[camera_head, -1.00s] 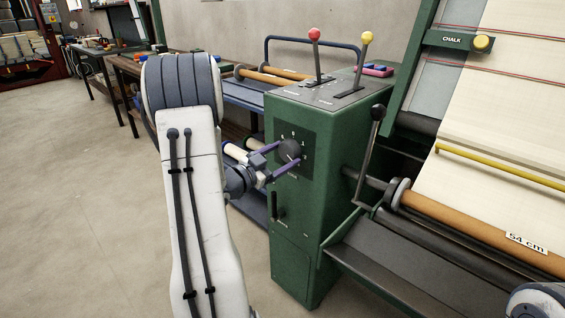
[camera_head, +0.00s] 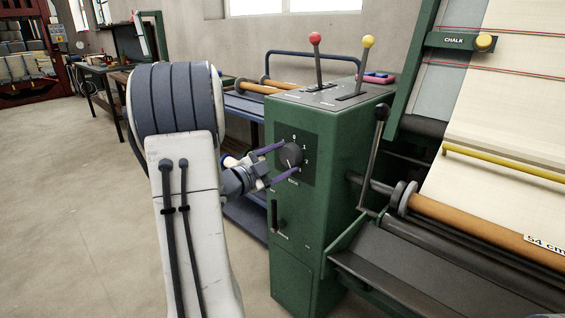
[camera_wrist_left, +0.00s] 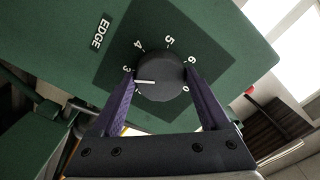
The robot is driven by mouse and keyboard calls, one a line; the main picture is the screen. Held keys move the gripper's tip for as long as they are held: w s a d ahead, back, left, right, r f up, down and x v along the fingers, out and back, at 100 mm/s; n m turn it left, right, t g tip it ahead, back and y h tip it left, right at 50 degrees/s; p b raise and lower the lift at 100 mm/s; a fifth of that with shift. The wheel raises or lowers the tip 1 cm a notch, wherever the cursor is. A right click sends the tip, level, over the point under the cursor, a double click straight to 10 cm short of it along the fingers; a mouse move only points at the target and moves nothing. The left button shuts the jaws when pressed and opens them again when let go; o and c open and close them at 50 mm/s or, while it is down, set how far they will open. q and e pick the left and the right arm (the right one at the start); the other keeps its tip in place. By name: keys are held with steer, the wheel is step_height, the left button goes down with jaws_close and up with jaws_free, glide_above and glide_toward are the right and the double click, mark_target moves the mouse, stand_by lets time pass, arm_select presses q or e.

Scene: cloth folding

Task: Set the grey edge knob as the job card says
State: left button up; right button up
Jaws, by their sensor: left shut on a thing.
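The grey edge knob (camera_head: 290,155) is a dark round dial on a dark plate on the green cabinet's front. It also shows in the left wrist view (camera_wrist_left: 161,72), beside the word EDGE. Its white pointer line faces left there, close to the 3 and seemingly between it and a partly hidden mark. My left gripper (camera_head: 287,161) is shut on the knob, its purple fingers on either side of the rim. The fingers hide part of the number ring. No job card can be made out. My right gripper is out of view.
The green cabinet (camera_head: 318,235) carries a red-topped lever (camera_head: 316,39) and a yellow-topped lever (camera_head: 368,42). A black-handled lever (camera_head: 379,130) and the cloth roller (camera_head: 470,225) stand to the right. Floor (camera_head: 70,210) is open at left.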

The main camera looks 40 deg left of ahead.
arm_select(q)
steer(key=o, duration=1.2)
steer(key=shift+o, duration=0.2)
steer(key=shift+s, duration=0.1)
steer(key=s+p, duration=0.1)
steer(key=s, duration=0.9)
steer(key=shift+s+a, duration=0.15)
steer(key=shift+a, duration=0.2)
